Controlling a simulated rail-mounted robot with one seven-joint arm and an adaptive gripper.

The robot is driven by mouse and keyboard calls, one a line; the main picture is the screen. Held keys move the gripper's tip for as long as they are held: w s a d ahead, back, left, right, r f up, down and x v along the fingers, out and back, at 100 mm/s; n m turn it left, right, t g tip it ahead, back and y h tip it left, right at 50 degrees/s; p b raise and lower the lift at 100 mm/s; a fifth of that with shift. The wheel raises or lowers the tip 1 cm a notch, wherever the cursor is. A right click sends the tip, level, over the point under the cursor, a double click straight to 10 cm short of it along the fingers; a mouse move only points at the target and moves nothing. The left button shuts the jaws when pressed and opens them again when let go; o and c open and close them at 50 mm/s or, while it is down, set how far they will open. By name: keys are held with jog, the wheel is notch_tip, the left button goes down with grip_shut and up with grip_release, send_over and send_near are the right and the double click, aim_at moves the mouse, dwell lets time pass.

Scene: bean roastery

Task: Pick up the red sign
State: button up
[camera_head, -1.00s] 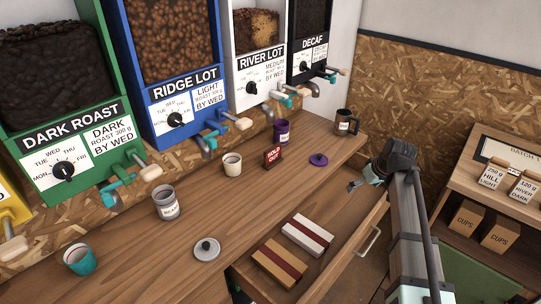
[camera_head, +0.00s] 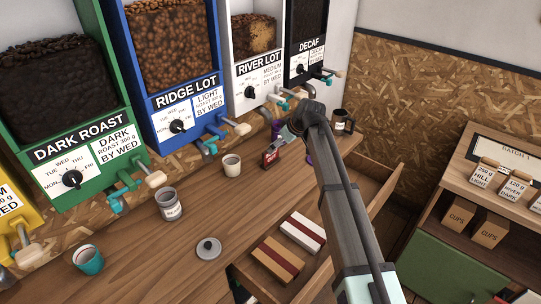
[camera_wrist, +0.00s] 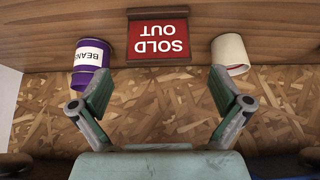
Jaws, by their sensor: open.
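The red sign (camera_head: 270,156) reads "SOLD OUT" and stands on the wooden counter below the bean dispensers. In the wrist view the red sign (camera_wrist: 158,37) appears upside down, centred ahead of the fingers, with a dark base edge. My gripper (camera_head: 284,138) is at the sign in the head view and partly covers it. In the wrist view my gripper (camera_wrist: 160,92) is open, its two fingers spread to either side with nothing between them.
A purple "BEANS" canister (camera_wrist: 90,66) and a white cup (camera_wrist: 230,54) flank the sign closely. The white cup (camera_head: 232,165), a grey canister (camera_head: 168,203), a teal cup (camera_head: 88,259) and a grey lid (camera_head: 208,248) stand on the counter. An open drawer (camera_head: 348,213) holds boxes.

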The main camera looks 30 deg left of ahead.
aim_at(271, 162)
jog(key=x, duration=0.3)
jog(key=shift+w+a+f+p, duration=0.15)
jog(key=shift+a+f+p, duration=0.05)
jog(key=shift+f+p, duration=0.2)
jog(key=shift+p+x, duration=1.35)
jog(key=shift+x, duration=0.85)
jog(key=shift+a+f, duration=0.2)
jog(key=shift+f, duration=0.2)
jog(key=c, duration=0.8)
